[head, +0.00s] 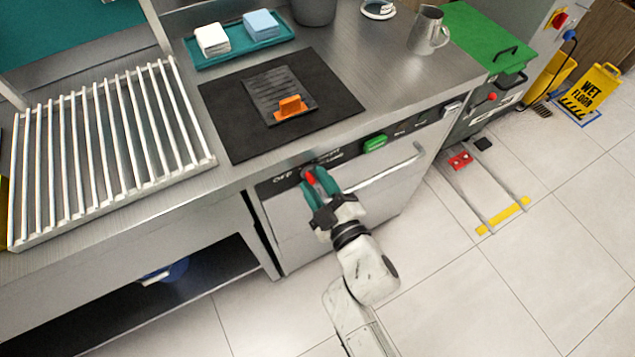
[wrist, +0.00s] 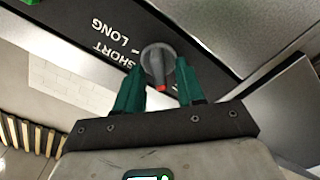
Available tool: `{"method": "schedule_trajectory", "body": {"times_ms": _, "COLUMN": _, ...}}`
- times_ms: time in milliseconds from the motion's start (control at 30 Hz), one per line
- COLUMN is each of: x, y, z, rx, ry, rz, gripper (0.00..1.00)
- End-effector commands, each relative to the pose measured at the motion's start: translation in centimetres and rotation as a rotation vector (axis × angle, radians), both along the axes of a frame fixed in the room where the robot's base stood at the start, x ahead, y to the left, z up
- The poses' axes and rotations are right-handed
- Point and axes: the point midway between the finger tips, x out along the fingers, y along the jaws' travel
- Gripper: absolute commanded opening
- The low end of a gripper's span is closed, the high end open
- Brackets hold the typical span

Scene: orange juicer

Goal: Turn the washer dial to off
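The washer dial (wrist: 158,61) is a round grey knob with a raised bar and a red tip, on the dark control strip of the washer front. In the wrist view its red tip points down the picture, towards my gripper (wrist: 160,70). The two teal fingers stand open on either side of the dial, with gaps beside its bar. In the head view my gripper (head: 318,181) is at the dial, and its fingers cover most of it; a red part (head: 310,177) shows. The OFF label (head: 283,178) is left of the dial; SHORT and LONG (head: 329,156) are to its upper right.
A green button (head: 375,143) and a door handle (head: 385,168) are right of the dial. The counter above holds a black mat (head: 225,115), a teal tray (head: 200,62), a metal jug (head: 428,30) and a white rack (head: 110,150).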

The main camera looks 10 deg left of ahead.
Motion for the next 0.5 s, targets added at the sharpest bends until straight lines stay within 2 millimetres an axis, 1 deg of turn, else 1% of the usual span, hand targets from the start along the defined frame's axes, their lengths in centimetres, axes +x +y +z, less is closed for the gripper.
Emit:
{"method": "schedule_trajectory", "body": {"times_ms": 267, "x": -0.2, "y": -0.2, "z": 0.0, "rx": 0.0, "ry": 0.001, "rz": -0.001, "gripper": 0.38}}
{"method": "schedule_trajectory", "body": {"times_ms": 367, "x": -1.0, "y": -0.7, "z": -0.1, "rx": 0.0, "ry": 0.003, "rz": -0.001, "gripper": 0.38}}
{"method": "schedule_trajectory", "body": {"times_ms": 500, "x": -3.0, "y": -2.1, "z": -0.1, "rx": 0.0, "ry": 0.003, "rz": -0.001, "gripper": 0.38}}
